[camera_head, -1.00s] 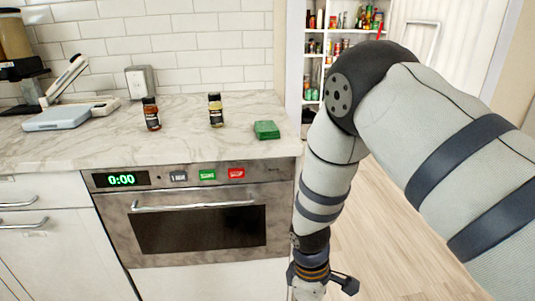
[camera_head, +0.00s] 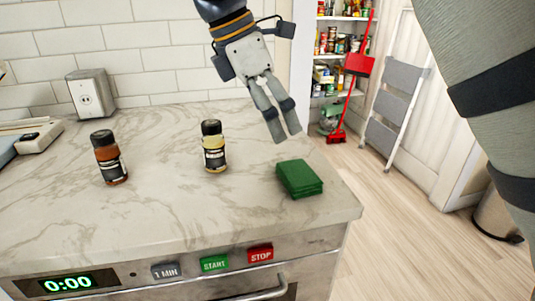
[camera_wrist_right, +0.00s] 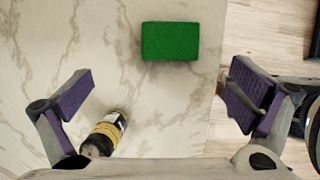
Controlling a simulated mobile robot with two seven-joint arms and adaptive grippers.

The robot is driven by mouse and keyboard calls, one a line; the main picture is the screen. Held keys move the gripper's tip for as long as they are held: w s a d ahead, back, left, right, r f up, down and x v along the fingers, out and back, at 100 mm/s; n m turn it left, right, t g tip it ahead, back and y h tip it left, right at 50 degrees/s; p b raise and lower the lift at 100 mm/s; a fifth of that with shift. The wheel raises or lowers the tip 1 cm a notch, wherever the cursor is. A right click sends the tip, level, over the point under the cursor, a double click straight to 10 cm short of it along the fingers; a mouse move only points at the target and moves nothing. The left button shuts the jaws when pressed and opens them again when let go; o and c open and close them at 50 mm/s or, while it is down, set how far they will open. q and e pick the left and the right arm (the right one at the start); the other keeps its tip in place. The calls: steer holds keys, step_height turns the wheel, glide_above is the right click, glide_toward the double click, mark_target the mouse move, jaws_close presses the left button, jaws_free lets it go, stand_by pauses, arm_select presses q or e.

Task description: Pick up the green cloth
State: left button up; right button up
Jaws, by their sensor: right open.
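The green cloth (camera_head: 300,178) is a small, thick, folded block lying flat on the marble counter near its right edge. It also shows in the right wrist view (camera_wrist_right: 170,41), at the top, ahead of the fingers and between their lines. My right gripper (camera_head: 287,138) hangs above the counter just behind and above the cloth, fingers pointing down. In the right wrist view (camera_wrist_right: 165,98) its purple-padded fingers are wide apart with nothing between them touching. My left gripper is out of view.
A yellow-labelled spice bottle (camera_head: 214,146) stands left of the cloth, close to a finger in the wrist view (camera_wrist_right: 104,132). A red-brown bottle (camera_head: 109,157) stands further left. The marble counter (camera_head: 160,215) is clear in front. Its right edge drops to the floor.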

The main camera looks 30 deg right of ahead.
mark_target(297, 172)
steer(key=s+f, duration=0.1)
steer(key=d+f, duration=0.1)
steer(key=s+d+f, duration=0.1)
steer(key=f, duration=0.1)
steer(key=shift+s, duration=0.3)
steer(key=x, duration=0.7)
steer(key=shift+w+a+f+p, duration=0.15)
steer(key=shift+w+a+p, duration=0.1)
steer(key=shift+a+p, duration=0.05)
steer(key=c, duration=1.2)
